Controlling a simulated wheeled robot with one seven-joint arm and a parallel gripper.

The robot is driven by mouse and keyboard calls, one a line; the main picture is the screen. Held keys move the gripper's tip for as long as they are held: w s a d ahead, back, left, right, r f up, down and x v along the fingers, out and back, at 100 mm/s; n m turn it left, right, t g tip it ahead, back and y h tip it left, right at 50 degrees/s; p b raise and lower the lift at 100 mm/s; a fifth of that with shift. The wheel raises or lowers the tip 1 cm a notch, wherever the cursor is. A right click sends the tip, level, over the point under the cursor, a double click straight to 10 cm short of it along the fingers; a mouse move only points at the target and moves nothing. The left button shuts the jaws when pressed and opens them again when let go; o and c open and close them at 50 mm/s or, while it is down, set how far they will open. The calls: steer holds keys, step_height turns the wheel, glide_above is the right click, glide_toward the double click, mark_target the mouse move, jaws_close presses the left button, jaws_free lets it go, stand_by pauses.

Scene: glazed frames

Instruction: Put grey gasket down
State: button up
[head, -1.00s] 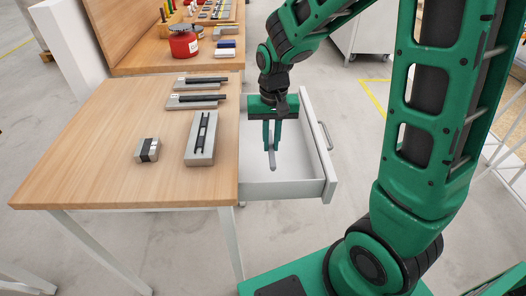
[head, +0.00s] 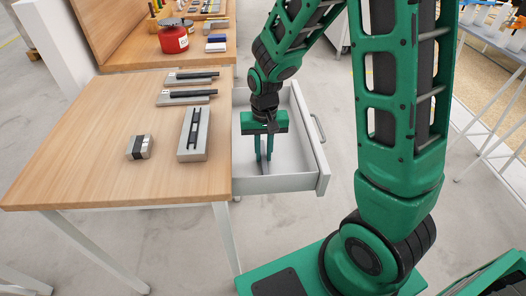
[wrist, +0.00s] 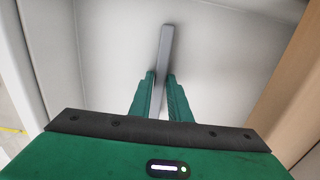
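The grey gasket (wrist: 165,48) is a long, thin grey strip. It stands out between the two fingers of my gripper (wrist: 161,76) in the wrist view, with its far end beyond the fingertips. My gripper (head: 264,158) points down inside the open white drawer (head: 280,184) in the head view. The fingers are close on both sides of the gasket and appear shut on it. The gasket is low, near the drawer floor (wrist: 105,45); I cannot tell whether it touches. Its near part is hidden by the gripper.
The drawer walls surround my gripper. The wooden table (head: 90,165) is just left, with a grey block holder (head: 195,145), a small grey-and-black block (head: 140,147) and black bars on grey bases (head: 186,96). A red canister (head: 173,40) stands farther back. The drawer floor looks otherwise clear.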

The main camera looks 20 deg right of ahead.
mark_target(264, 157)
steer(key=shift+o, duration=1.2)
step_height(264, 157, up, 12)
steer(key=shift+r, duration=0.2)
steer(key=s+d+r+m, duration=0.1)
steer(key=s+d+r, duration=0.1)
steer(key=s+d, duration=0.6)
steer(key=s+d+r+m, duration=0.1)
steer(key=s+d+r, duration=0.1)
steer(key=s+d, duration=0.7)
steer(key=s, duration=0.6)
steer(key=shift+s+m, duration=0.25)
steer(key=shift+m, duration=0.15)
